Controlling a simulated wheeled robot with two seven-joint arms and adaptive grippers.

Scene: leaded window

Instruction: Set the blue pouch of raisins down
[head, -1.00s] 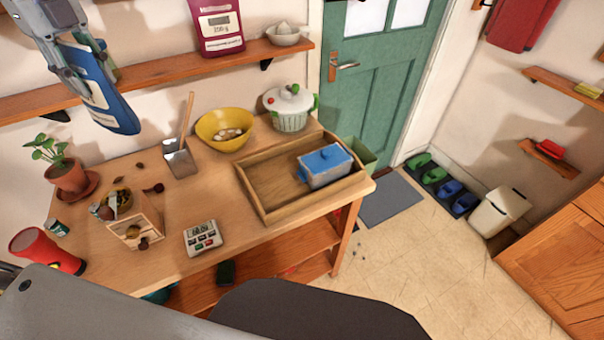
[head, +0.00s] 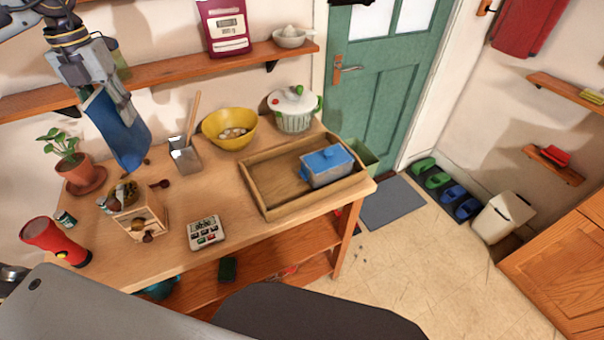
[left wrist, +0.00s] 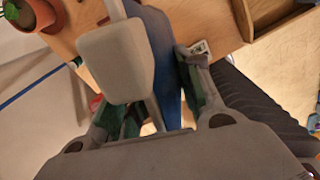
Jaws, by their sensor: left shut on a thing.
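The blue pouch of raisins (head: 122,135) hangs from my left gripper (head: 100,92) in the head view, held over the back left part of the wooden table (head: 200,215). My left gripper is shut on the pouch's upper end. The pouch hangs slightly tilted, and its lower end appears above the tabletop near the metal utensil holder (head: 185,158). In the left wrist view the blue pouch (left wrist: 162,62) shows between the fingers, partly hidden by a gripper part. My right gripper is not in view.
A potted plant (head: 83,172) stands left of the pouch and a wooden grinder box (head: 140,215) in front. A yellow bowl (head: 229,130), a wooden tray (head: 267,211) and a timer (head: 206,233) are further right. A wall shelf (head: 180,72) runs behind.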

